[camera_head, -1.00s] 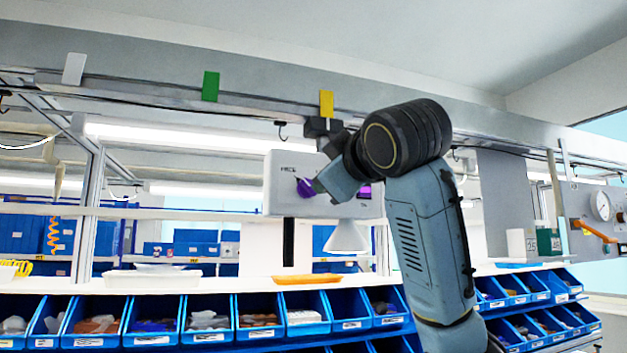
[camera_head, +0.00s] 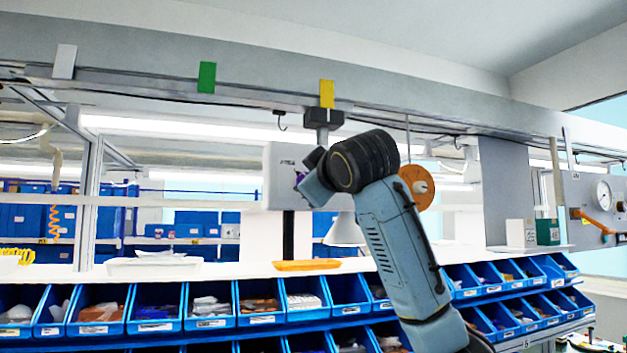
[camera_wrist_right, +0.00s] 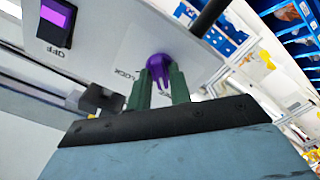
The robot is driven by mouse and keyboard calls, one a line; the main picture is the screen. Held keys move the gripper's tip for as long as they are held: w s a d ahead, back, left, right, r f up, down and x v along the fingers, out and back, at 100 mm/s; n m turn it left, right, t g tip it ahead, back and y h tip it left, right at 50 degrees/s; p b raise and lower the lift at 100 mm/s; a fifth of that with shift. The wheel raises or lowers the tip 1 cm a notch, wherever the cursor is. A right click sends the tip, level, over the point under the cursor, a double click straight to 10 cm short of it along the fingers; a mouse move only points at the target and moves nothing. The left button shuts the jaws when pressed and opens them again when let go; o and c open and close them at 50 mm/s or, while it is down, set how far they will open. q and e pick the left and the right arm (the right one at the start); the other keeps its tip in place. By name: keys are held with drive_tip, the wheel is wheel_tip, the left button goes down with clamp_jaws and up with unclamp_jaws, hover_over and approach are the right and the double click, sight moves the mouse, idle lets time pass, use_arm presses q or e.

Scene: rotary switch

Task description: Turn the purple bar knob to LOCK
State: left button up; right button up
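The purple bar knob (camera_wrist_right: 158,66) sits on the face of a light grey box (camera_head: 278,160). In the head view only a sliver of the knob (camera_head: 299,179) shows beside my right wrist. My right gripper (camera_wrist_right: 160,83) has its green fingers close on both sides of the knob, with purple filling the narrow gap between them. The LOCK label (camera_wrist_right: 125,75) is printed on a pale plate left of the knob in the wrist view. The knob's exact pointing is partly hidden. My left gripper is in no view.
A purple-lit switch (camera_wrist_right: 57,17) marked OFF is on the same box. An orange reel (camera_head: 419,188) hangs behind my right arm. A white lamp shade (camera_head: 345,232) is below the box. Rows of blue bins (camera_head: 210,322) line the bench front.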

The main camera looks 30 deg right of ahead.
clamp_jaws()
drive_tip(key=shift+m, duration=0.3)
drive_tip(key=m+b, duration=0.3)
drive_tip(key=m, duration=1.4)
drive_tip(key=shift+a+b, duration=0.1)
drive_tip(key=shift+b, duration=0.3)
drive_tip(key=shift+m, duration=0.3)
drive_tip(key=shift+o, duration=1.8)
unclamp_jaws()
